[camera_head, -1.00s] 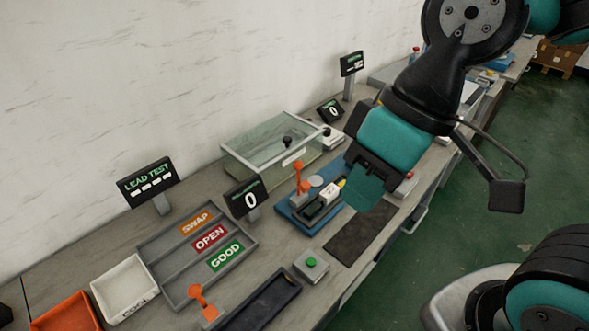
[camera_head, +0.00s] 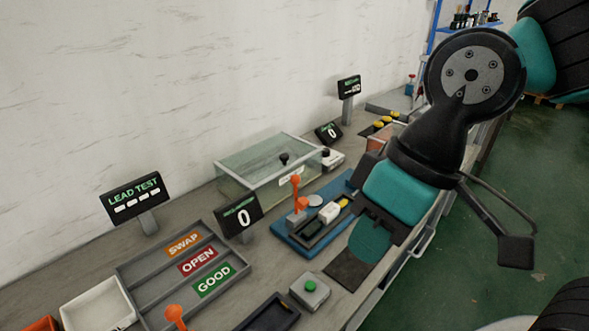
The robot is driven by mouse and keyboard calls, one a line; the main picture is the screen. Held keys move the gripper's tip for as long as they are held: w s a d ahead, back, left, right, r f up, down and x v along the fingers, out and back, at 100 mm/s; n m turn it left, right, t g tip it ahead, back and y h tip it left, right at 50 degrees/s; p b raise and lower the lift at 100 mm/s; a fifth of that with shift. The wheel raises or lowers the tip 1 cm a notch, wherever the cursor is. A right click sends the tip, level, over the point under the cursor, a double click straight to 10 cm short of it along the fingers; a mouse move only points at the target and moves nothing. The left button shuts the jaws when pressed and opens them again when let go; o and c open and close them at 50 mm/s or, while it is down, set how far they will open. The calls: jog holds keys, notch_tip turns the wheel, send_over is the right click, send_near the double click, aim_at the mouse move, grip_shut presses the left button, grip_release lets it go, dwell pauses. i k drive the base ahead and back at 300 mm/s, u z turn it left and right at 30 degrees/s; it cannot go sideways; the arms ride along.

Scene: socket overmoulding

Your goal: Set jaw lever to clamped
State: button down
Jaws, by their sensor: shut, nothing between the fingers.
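A blue fixture (camera_head: 290,239) stands on the bench, with an upright orange lever (camera_head: 295,187) at its back left. A white block (camera_head: 328,212) and a yellow piece (camera_head: 344,202) sit in its dark slot. A second orange lever (camera_head: 176,315) is at the bottom left, partly cut off by the frame; I cannot read which one is marked as the jaw lever. My gripper (camera_head: 369,246) is shut and empty, pointing down to the right of the blue fixture, apart from both levers. It hides part of the fixture's right side and the dark mat.
A glass-sided box (camera_head: 262,165) stands behind the fixture. A small counter display (camera_head: 240,217) is to its left. A green button box (camera_head: 309,290), a dark tray (camera_head: 270,318) and a sorting tray (camera_head: 148,290) lie in front and left. A dark mat (camera_head: 345,272) lies below my gripper.

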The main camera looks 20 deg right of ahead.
aim_at(302, 204)
jog(key=z, duration=0.55)
jog(key=k, duration=0.6)
jog(key=z, duration=0.55)
jog(key=i, duration=1)
jog(key=u, duration=1.05)
jog(key=i, duration=0.45)
jog(key=u, duration=0.5)
